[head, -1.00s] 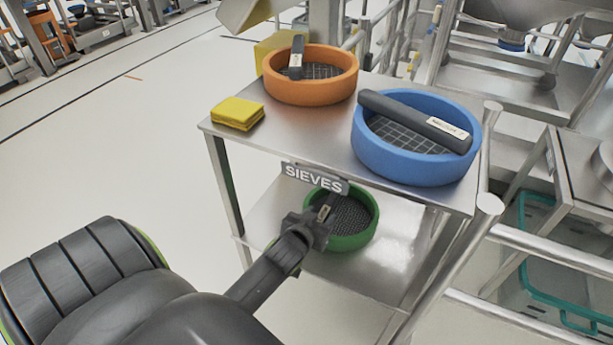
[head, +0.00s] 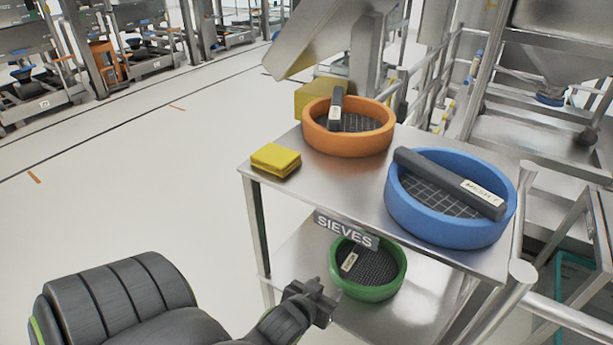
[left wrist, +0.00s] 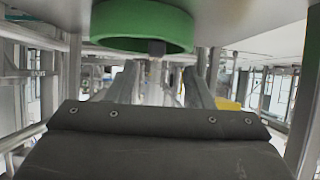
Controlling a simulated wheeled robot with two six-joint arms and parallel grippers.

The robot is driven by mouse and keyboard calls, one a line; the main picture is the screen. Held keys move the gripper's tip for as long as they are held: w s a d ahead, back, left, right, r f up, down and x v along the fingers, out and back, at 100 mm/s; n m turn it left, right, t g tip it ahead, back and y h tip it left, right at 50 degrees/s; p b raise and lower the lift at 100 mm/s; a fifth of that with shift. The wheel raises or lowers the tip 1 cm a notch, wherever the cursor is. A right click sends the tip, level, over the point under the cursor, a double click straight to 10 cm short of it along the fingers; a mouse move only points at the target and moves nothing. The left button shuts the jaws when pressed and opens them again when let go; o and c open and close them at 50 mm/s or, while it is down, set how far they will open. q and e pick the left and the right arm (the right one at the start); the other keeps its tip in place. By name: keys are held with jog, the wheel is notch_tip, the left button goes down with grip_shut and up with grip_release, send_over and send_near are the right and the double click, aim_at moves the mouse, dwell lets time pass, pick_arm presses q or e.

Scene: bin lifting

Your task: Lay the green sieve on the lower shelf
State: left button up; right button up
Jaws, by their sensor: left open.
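The green sieve (head: 370,292) lies flat on the lower shelf (head: 425,290) of the steel stand, under the SIEVES sign. A dark bar with a pale label lies across its mesh. My left gripper (head: 328,298) is open and empty, just left of the sieve and apart from it. In the left wrist view, the green sieve (left wrist: 140,25) shows at the top edge beyond my open left fingers (left wrist: 162,85), with the shelf surface around it. My right gripper is in neither view.
The upper shelf (head: 345,185) holds an orange sieve (head: 350,142), a blue sieve (head: 445,222) and yellow pads (head: 275,160). Its front edge and the SIEVES sign (head: 345,230) overhang the lower shelf. Steel rails (head: 570,320) stand at the right. The floor at left is clear.

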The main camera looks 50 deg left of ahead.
pick_arm(q)
jog(key=s+d+f+m+g+h, duration=0.1)
jog(key=s+d+g+h, duration=0.1)
jog(key=s, duration=0.6)
jog(key=s+d+f+g+h, duration=0.1)
jog(key=s+d+g+h, duration=0.1)
jog(key=s+d+g, duration=0.3)
jog(key=s, duration=0.4)
jog(key=shift+s+d+m, duration=0.15)
jog(key=shift+s+m, duration=0.1)
jog(key=shift+m, duration=0.15)
jog(key=shift+f, duration=0.15)
